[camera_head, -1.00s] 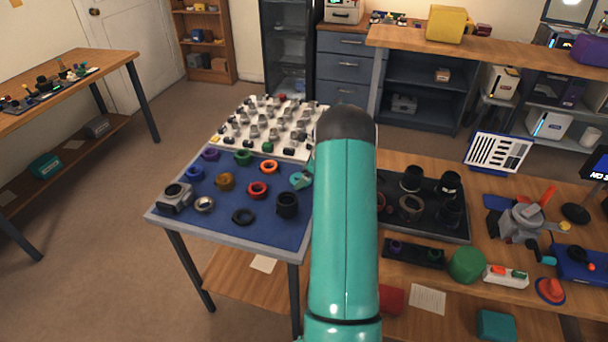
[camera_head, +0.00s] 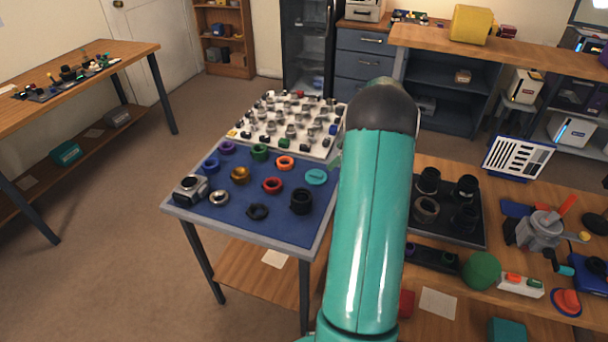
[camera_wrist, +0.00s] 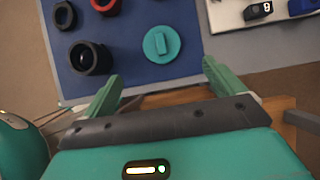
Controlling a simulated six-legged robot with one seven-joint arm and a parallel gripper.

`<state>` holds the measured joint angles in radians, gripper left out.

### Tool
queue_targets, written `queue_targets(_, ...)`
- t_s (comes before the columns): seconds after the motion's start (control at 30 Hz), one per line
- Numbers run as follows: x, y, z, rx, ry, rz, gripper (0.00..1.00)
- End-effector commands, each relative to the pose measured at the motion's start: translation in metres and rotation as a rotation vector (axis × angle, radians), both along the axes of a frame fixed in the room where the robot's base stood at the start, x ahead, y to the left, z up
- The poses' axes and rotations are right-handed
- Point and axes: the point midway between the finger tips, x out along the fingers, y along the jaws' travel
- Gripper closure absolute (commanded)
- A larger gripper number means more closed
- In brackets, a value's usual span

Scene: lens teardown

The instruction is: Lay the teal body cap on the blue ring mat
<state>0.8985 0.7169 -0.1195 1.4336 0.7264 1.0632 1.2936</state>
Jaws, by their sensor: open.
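The teal body cap (camera_head: 316,177) lies flat on the blue ring mat (camera_head: 235,205), near the mat's right side. In the wrist view the cap (camera_wrist: 161,44) is a round teal disc with a raised bar across it, resting on the blue mat (camera_wrist: 120,63). My gripper (camera_wrist: 163,72) is open and empty, its two green fingers spread wide. The cap lies beyond the fingertips, apart from them. In the head view my arm hides most of the gripper.
Several rings and a black cylinder (camera_head: 301,201) share the mat. A silver camera body (camera_head: 190,189) sits at its left corner. A white board of small parts (camera_head: 270,138) lies behind. A dark tray (camera_head: 455,229) with lens parts stands to the right.

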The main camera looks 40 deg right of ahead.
Motion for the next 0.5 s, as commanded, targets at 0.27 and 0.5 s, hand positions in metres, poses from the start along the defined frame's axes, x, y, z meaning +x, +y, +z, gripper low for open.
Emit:
queue_targets(0.27,0.014,0.034,0.031,-0.069,-0.016,0.128,0.06)
queue_targets(0.5,0.027,0.154,0.111,-0.304,-0.068,0.573,0.06)
